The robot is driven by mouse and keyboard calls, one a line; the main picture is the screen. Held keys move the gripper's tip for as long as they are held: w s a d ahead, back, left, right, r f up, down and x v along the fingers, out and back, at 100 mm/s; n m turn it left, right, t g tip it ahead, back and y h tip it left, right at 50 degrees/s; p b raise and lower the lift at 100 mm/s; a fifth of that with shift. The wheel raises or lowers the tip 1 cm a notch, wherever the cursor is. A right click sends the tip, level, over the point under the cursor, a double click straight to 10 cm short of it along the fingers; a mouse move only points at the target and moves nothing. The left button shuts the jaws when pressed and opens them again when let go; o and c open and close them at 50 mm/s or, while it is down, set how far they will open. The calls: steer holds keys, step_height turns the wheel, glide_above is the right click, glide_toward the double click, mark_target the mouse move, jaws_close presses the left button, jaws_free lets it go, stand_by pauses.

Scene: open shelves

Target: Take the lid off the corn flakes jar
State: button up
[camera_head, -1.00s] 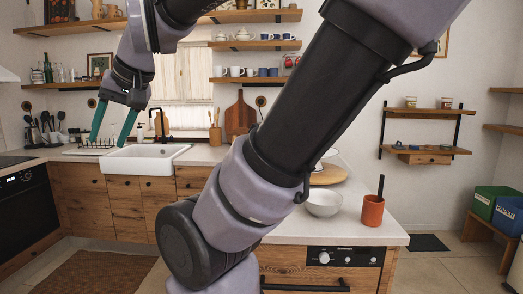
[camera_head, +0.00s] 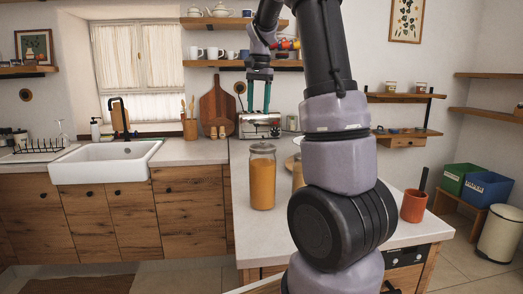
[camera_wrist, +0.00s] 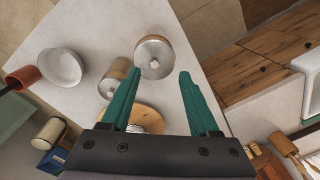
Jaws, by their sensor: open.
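A tall glass jar (camera_head: 262,182) with orange-yellow contents stands upright on the counter, with a flat metal lid (camera_head: 262,148) on it. In the wrist view this lid (camera_wrist: 153,56) is seen from above, just beyond and between my fingertips. A second jar (camera_head: 298,172) is mostly hidden behind my arm in the head view; the wrist view shows it (camera_wrist: 118,82) beside the left finger. No readable label tells which is corn flakes. My gripper (camera_head: 258,96) is open and empty, pointing down above the counter and apart from both jars. It also shows in the wrist view (camera_wrist: 161,72).
A red cup (camera_head: 413,206) stands near the counter's right end. A toaster (camera_head: 260,125) stands at the back. Wall shelves hang behind; the counter left of the tall jar is clear.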

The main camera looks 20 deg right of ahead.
steer(key=w+d+f, duration=0.1)
steer(key=w+d, duration=0.1)
glide_toward(263, 146)
steer(key=shift+w+a+f+m+g, duration=0.35)
steer(key=shift+w+f, duration=0.2)
steer(key=shift+w, duration=0.25)
steer(key=shift+s+d+f, duration=0.1)
steer(key=shift+f, duration=1.4)
steer(key=shift+s+d+f, duration=0.15)
steer(key=shift+f, duration=1.4)
jaws_close()
